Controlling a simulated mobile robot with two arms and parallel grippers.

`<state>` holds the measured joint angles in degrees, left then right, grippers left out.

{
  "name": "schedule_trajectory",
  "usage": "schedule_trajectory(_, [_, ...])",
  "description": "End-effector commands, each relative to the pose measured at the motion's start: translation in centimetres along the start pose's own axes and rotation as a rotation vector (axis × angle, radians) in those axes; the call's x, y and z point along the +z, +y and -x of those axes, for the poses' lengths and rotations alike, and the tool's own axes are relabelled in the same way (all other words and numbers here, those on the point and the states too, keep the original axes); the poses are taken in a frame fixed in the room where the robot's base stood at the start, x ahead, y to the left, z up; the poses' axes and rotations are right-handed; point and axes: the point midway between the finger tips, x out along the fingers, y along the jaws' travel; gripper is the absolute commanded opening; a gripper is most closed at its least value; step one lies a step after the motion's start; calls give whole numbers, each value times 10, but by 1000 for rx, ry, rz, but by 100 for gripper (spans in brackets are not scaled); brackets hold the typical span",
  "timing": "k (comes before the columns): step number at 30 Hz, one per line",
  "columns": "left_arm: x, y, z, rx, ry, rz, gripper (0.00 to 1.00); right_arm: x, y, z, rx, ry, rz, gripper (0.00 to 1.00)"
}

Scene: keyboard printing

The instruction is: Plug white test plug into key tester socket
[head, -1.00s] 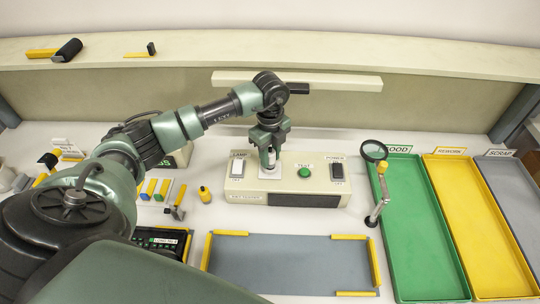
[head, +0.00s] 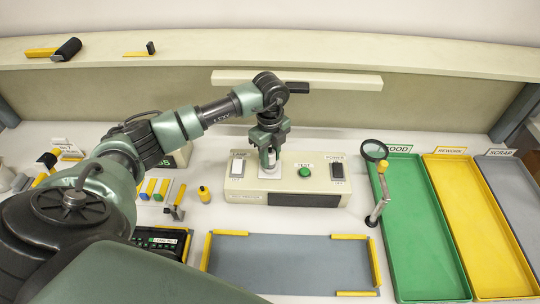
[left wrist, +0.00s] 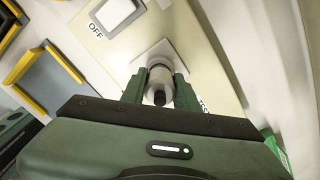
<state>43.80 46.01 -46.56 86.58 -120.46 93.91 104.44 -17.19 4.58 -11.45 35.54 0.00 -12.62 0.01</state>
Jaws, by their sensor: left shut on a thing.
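The key tester (head: 300,185) is a cream box with a green TEST button (head: 305,172), a white LAMP rocker (head: 237,168) and a dark POWER rocker (head: 338,171). My left gripper (head: 269,163) points down over its top, between the LAMP rocker and the TEST button. In the left wrist view its fingers (left wrist: 160,78) are shut on the white test plug (left wrist: 159,72), a pale cylinder with a dark end. The plug stands at a white square plate (left wrist: 158,50) on the tester. The socket opening is hidden, so I cannot tell how deep the plug sits. My right gripper is out of view.
A magnifier on a stand (head: 376,180) is to the right of the tester, beside the green GOOD tray (head: 391,225). A grey mat (head: 290,262) with yellow corner pieces lies in front. Small yellow-handled tools (head: 176,203) lie to the left.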

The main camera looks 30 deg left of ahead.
Motion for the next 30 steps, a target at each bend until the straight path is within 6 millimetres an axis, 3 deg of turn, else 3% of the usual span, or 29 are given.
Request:
schedule_trajectory(10, [0, 0, -14, 0, 0, -1, 0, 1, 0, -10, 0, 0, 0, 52])
schedule_trajectory(11, [0, 0, -14, 0, 0, -1, 33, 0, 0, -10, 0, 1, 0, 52])
schedule_trajectory(13, [0, 0, -13, 1, 0, -1, 53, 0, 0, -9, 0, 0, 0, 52])
schedule_trajectory(14, [0, 0, -13, 1, 0, -1, 56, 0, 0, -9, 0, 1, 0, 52])
schedule_trajectory(23, [0, 0, -12, 1, 0, 0, 56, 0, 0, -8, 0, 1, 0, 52])
schedule_trajectory(30, [0, 0, 14, 0, 0, 0, 56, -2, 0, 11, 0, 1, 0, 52])
